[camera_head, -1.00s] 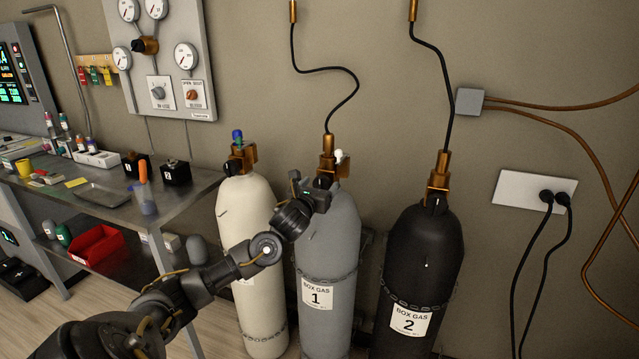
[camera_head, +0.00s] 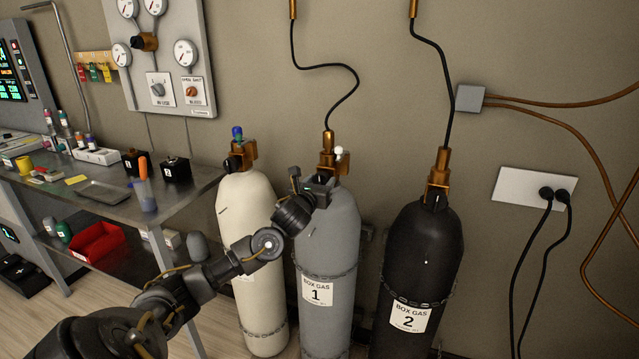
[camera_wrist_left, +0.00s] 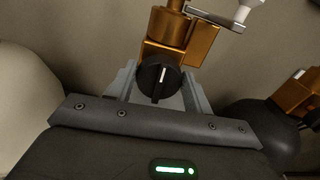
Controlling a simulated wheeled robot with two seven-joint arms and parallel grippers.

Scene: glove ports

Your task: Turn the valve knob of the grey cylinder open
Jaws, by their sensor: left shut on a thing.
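The grey cylinder (camera_head: 328,240), labelled BOX GAS 1, stands upright between a cream and a black cylinder. Its brass valve (camera_head: 327,155) is at the top, with a black hose above. My left gripper (camera_head: 322,186) is at the front of this valve and hides the knob in the head view. In the left wrist view the round black valve knob (camera_wrist_left: 157,80) sits between the two grey fingers, its white mark pointing nearly straight up. The left gripper is shut on the knob. My right gripper is not in view.
The cream cylinder (camera_head: 250,215) stands close on the left, behind my forearm. The black cylinder (camera_head: 425,260), labelled 2, is on the right. A metal bench (camera_head: 185,205) with small items is at left. A gauge panel (camera_head: 165,60) is on the wall.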

